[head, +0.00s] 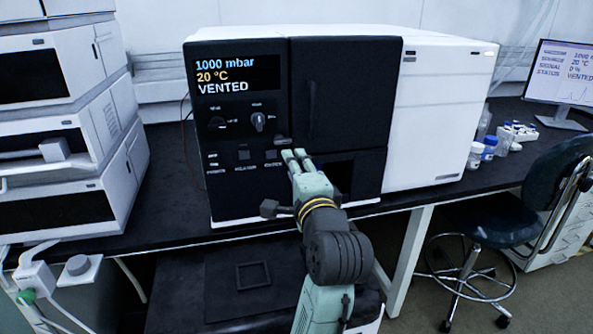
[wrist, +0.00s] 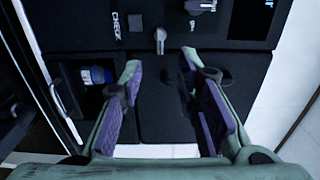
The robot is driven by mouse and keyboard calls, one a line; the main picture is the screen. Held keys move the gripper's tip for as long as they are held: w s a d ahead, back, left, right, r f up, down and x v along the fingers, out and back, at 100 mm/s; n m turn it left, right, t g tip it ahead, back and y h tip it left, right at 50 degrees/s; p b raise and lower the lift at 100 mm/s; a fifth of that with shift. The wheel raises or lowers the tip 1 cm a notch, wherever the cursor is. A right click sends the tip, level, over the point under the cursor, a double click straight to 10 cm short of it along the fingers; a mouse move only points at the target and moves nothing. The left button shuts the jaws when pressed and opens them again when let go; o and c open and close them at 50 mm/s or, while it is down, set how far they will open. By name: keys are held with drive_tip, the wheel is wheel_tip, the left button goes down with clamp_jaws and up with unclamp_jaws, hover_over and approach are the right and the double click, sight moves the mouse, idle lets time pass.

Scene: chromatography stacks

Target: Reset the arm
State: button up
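My green arm reaches up from the bottom of the head view to the front of a black and white instrument (head: 438,110). My gripper (head: 295,157) is close to the lower part of its dark front panel, below the knobs. In the wrist view my gripper (wrist: 161,62) has its purple-padded fingers apart, with only the dark panel and a small grey lever (wrist: 160,40) showing beyond the gap. I cannot tell whether a fingertip touches the panel. The display (head: 237,75) reads 1000 mbar, 20 °C, VENTED.
An open compartment holding a blue-labelled bottle (wrist: 97,75) is left of the fingers in the wrist view. Stacked white modules (head: 60,110) stand left on the dark bench (head: 165,185). Small bottles (head: 489,148), a monitor (head: 561,80) and a chair (head: 505,205) are at right.

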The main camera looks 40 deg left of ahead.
drive_tip(key=shift+s+d, duration=0.35)
drive_tip(key=shift+d, duration=0.05)
